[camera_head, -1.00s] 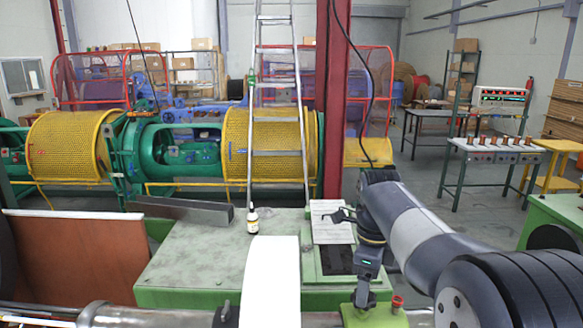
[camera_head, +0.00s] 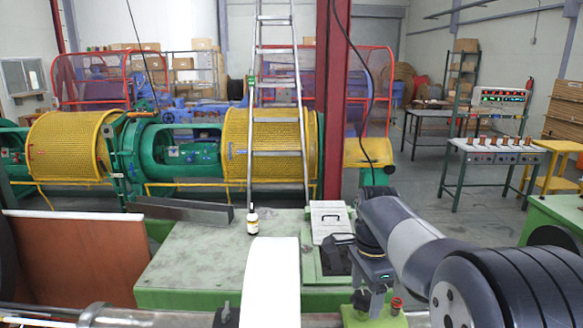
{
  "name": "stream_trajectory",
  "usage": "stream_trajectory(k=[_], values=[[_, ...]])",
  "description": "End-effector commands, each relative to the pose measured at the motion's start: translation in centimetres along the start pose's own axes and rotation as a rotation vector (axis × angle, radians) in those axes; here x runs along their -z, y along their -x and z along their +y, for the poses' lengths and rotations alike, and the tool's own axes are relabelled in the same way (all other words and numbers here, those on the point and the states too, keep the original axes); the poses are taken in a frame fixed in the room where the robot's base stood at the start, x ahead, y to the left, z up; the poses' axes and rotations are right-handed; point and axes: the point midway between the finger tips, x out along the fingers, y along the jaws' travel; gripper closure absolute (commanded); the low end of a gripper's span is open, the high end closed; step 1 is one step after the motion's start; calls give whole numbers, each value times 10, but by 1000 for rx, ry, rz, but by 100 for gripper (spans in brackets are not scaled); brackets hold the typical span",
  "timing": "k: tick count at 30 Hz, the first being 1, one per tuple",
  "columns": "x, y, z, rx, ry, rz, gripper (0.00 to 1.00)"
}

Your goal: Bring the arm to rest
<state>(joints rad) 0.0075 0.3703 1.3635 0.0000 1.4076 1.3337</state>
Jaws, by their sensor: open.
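My arm reaches in from the lower right. Its wrist stands over the right part of the green bench. My gripper (camera_head: 338,241) points left, just below a white sheet on the bench. Its fingers are small and dark against a dark panel, apart, with nothing seen between them. Its contact with the bench cannot be told.
The green bench (camera_head: 200,255) carries a small bottle (camera_head: 252,220), a white sheet (camera_head: 325,208) and a grey bar (camera_head: 180,209). A red column (camera_head: 332,110) and a ladder (camera_head: 277,100) stand behind. A red knob (camera_head: 397,303) is near my wrist.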

Motion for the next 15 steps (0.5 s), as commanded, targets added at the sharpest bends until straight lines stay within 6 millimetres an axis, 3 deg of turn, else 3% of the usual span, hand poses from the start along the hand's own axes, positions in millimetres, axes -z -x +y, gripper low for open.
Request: stream_trajectory(k=[15], values=[[0, 0, -1, 0, 416, 0, 30]])
